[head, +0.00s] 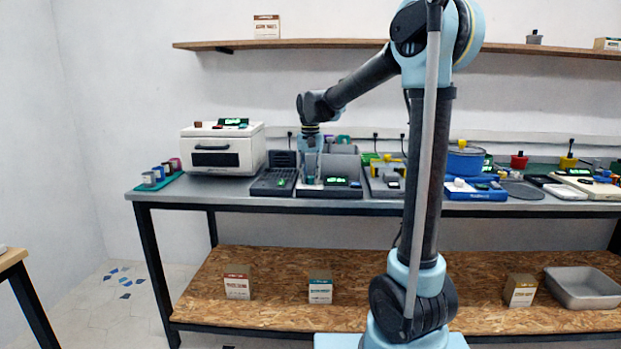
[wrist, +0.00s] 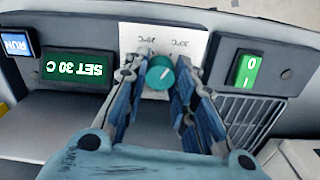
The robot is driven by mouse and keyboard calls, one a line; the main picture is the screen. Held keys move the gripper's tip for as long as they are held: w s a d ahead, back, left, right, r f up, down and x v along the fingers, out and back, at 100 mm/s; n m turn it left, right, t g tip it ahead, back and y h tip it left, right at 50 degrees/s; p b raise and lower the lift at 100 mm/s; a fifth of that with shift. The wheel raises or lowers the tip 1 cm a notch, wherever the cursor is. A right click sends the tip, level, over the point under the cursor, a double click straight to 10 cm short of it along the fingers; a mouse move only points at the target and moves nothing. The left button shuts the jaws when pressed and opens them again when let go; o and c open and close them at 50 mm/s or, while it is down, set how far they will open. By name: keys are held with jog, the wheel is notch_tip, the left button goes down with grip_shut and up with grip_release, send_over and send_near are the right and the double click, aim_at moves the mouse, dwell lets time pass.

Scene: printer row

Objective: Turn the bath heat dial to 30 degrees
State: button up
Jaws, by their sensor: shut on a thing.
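The bath heat dial (wrist: 159,78) is a round teal knob with a white pointer line, on a white label plate (wrist: 163,37) with temperature marks, in the wrist view. The pointer slants up and right, toward the right-hand mark. A green display (wrist: 76,69) left of the dial reads "SET 30 C", upside down. My gripper (wrist: 161,65) is shut on the dial, one finger on each side. In the head view my gripper (head: 311,170) reaches down to the dark grey bath unit (head: 343,192) on the bench; the dial is hidden there.
A green rocker switch (wrist: 247,70) sits right of the dial and a blue RUN button (wrist: 16,44) sits far left. On the bench, a white oven (head: 222,150) stands left of the bath and a blue device (head: 474,192) stands to the right.

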aim_at(311, 177)
jog(key=o, duration=1.1)
notch_tip(311, 177, up, 12)
jog(key=shift+f, duration=0.1)
jog(key=s+d+f+n+t, duration=0.1)
jog(key=s+d+f, duration=0.4)
jog(key=s+d, duration=0.35)
jog(key=s+d+f, duration=0.5)
jog(key=s+d, duration=0.2)
jog(key=s, duration=0.2)
jog(key=shift+n+t, duration=0.5)
jog(key=shift+t, duration=0.1)
jog(key=s+d+f, duration=0.2)
jog(key=s+f, duration=0.2)
jog(key=f, duration=0.1)
jog(key=s+d+f, duration=0.2)
jog(key=s+f, duration=0.3)
jog(key=f, duration=0.1)
jog(key=s+d+f, duration=0.2)
jog(key=s+f, duration=0.3)
jog(key=f, duration=0.1)
jog(key=shift+s+d+f, duration=0.15)
jog(key=shift+s+d, duration=0.1)
jog(key=shift+d, duration=0.05)
